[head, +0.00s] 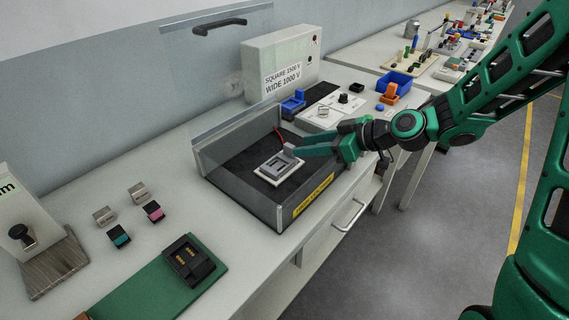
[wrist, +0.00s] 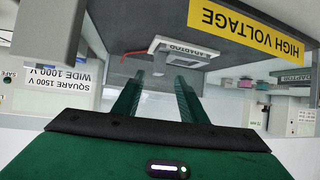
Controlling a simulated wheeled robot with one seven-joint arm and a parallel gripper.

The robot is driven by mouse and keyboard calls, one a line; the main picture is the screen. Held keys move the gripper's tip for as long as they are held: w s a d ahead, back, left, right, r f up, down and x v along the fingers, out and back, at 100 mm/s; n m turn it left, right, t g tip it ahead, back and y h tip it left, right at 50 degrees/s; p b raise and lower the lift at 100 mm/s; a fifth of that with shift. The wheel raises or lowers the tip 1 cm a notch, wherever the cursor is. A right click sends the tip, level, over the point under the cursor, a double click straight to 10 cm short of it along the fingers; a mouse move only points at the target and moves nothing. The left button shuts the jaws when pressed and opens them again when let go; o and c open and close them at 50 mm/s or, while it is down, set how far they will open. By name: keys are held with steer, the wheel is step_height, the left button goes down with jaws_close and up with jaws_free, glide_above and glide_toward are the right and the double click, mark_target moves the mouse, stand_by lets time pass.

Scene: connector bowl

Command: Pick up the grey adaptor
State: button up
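The grey adaptor (head: 274,170) lies flat on the dark floor of a clear-walled box. A small grey upright part (head: 289,149) stands at its back right corner, close to my fingertips. In the wrist view the adaptor (wrist: 185,48) shows its label beyond the fingers, with the picture upside down. My gripper (head: 297,146) reaches into the box from the right, its green fingers roughly level. In the wrist view my gripper (wrist: 159,78) has its two fingers apart, with a clear gap. I cannot tell whether a fingertip touches the adaptor.
The box (head: 238,201) has low walls and a yellow high-voltage label (head: 314,194). A raised clear lid (head: 215,40) hangs above. A white voltage unit (head: 281,62) stands behind. Small connectors (head: 120,236) and a green board (head: 160,285) lie at left.

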mark_target(292, 146)
steer(key=x, duration=0.5)
steer(key=shift+w+r, duration=0.2)
jaws_close()
steer(key=shift+r, duration=0.1)
